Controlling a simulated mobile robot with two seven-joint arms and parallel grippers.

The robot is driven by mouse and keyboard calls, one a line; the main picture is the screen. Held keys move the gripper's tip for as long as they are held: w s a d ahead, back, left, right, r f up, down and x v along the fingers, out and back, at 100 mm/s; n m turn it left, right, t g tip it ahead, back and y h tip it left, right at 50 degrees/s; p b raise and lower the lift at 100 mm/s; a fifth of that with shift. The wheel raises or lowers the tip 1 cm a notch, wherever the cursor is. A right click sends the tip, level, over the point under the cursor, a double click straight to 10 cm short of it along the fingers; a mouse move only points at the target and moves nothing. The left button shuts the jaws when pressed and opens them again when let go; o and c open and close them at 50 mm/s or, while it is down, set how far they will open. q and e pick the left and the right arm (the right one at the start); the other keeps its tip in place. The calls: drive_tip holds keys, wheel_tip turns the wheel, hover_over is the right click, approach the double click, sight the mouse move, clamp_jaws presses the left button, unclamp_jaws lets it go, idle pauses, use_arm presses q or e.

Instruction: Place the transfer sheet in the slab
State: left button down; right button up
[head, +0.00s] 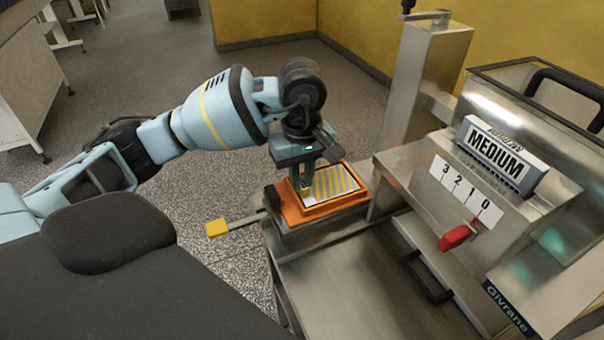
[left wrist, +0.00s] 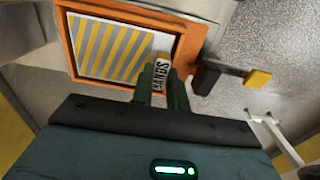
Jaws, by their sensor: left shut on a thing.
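In the left wrist view the striped sheet (left wrist: 108,48) lies within the outline of the orange frame (left wrist: 68,45), and the tab reads "BANDS" between my left gripper's fingers (left wrist: 161,78). I cannot tell whether the sheet touches the frame's floor. I see no separate slab. My right gripper is out of view.
A lever with a yellow knob (head: 217,228) sticks out left of the frame; the knob also shows in the left wrist view (left wrist: 257,79). The steel machine to the right bears a "MEDIUM" block (head: 495,155), a number scale and a red pointer (head: 457,237). A metal post (head: 425,80) stands behind.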

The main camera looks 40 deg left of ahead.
use_arm(q)
drive_tip(key=c, duration=1.4)
unclamp_jaws()
drive_tip(key=shift+f, duration=0.1)
drive_tip(key=shift+r, duration=3.9)
